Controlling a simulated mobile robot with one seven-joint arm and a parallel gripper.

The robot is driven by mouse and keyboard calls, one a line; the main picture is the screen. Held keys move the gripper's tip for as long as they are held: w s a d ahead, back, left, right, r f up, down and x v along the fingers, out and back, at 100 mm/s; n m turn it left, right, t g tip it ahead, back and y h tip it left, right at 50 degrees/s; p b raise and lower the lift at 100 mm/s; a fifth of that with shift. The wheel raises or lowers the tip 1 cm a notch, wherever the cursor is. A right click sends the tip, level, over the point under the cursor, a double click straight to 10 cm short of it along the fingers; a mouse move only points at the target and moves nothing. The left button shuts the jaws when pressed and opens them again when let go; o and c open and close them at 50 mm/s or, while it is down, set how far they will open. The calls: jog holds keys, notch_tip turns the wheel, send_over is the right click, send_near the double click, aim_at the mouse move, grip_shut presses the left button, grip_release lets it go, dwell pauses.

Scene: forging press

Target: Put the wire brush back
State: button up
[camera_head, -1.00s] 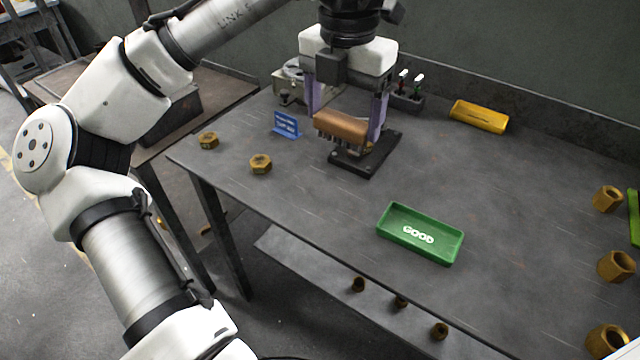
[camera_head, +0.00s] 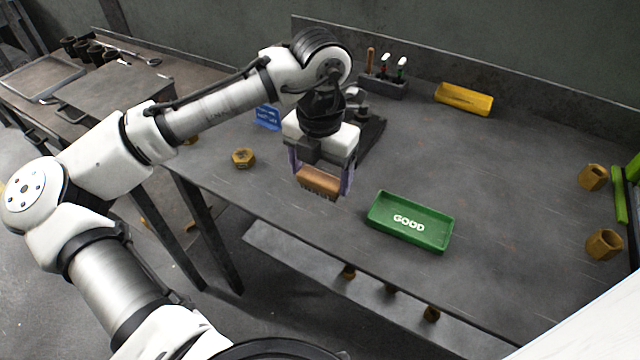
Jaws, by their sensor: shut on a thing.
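The wire brush (camera_head: 318,181) has a tan wooden block with dark bristles pointing down. My gripper (camera_head: 320,180) is shut on the brush, with a purple finger at each end of the block. It holds the brush near the front edge of the grey table, left of the green GOOD tray. Whether the bristles touch the tabletop or hang just above it, I cannot tell. A dark stand (camera_head: 370,135) on the table is partly hidden behind my wrist.
The green tray (camera_head: 411,238) is empty. A tool holder (camera_head: 382,86), a yellow tray (camera_head: 464,99) and a blue sign (camera_head: 267,117) stand farther back. A brass nut (camera_head: 243,158) lies left; more brass pieces (camera_head: 603,244) stand right. The table's middle right is clear.

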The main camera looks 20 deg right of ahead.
aim_at(320, 177)
jog(key=shift+f, duration=2.05)
jog(key=o, duration=0.9)
jog(key=shift+f, duration=0.15)
notch_tip(320, 177, up, 12)
jog(key=shift+r+b, duration=0.2)
jog(key=shift+b, duration=0.15)
